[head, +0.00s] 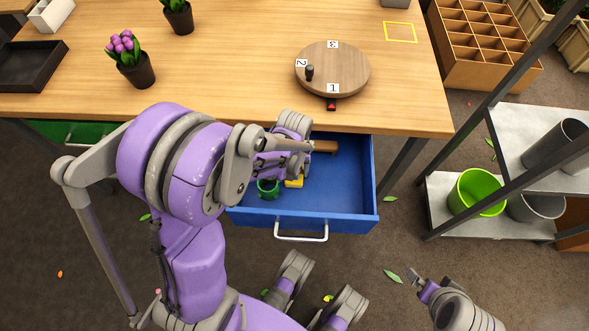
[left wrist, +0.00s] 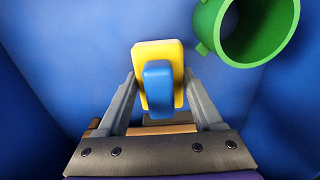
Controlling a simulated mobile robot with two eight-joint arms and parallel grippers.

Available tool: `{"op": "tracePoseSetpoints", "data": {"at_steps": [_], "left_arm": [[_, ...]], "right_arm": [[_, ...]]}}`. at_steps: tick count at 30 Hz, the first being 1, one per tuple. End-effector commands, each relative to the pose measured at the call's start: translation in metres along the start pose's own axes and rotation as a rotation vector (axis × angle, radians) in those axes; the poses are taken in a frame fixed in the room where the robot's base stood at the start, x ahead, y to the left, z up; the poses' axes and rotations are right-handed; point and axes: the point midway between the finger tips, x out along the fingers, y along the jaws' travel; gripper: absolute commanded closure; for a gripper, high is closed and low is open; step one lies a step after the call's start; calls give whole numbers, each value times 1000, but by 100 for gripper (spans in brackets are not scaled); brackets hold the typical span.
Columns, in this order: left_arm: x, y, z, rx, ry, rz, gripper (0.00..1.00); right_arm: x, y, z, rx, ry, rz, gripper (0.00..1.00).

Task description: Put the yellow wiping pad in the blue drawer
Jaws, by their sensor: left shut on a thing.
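The blue drawer (head: 345,190) is pulled open below the table's front edge. The yellow wiping pad (head: 294,183) shows inside the drawer's outline, partly hidden by my left arm. In the left wrist view the pad (left wrist: 170,55), with its blue grip (left wrist: 158,82), sits between the fingers of my left gripper (left wrist: 160,85), which is shut on it. Blue drawer surfaces surround it; I cannot tell whether the pad touches the floor. My right gripper (head: 416,281) is low at the right, away from the drawer; its jaw state is unclear.
A green mug (head: 268,188) is in the drawer close to the pad; it also shows in the left wrist view (left wrist: 250,58). A brown wooden item (head: 325,146) lies at the drawer's back. The table (head: 240,60) overhangs the drawer. A metal shelf (head: 440,205) stands at right.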

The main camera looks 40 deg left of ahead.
Motion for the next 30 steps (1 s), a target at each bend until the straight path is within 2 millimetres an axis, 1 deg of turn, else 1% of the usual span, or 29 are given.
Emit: {"op": "tracePoseSetpoints", "data": {"at_steps": [4,5,6,9,17,20,23,26,30], "left_arm": [[5,0,0,0,0,0,85],[4,0,0,0,0,0,27],[3,0,0,0,0,0,20],[3,0,0,0,0,0,3],[3,0,0,0,0,0,3],[-2,0,0,0,0,0,3],[-14,0,0,0,0,0,3],[-35,0,1,0,0,0,3],[-67,0,0,0,0,0,3]], "right_arm": [[4,0,2,0,-2,0,3],[4,0,1,0,-1,0,3],[3,0,1,0,-1,0,3],[3,0,1,0,-1,0,3],[3,0,1,0,-1,0,3],[-1,0,0,0,0,0,3],[-6,0,-2,0,2,0,3],[-13,0,-5,0,5,0,3],[-24,0,-9,0,9,0,3]]}}
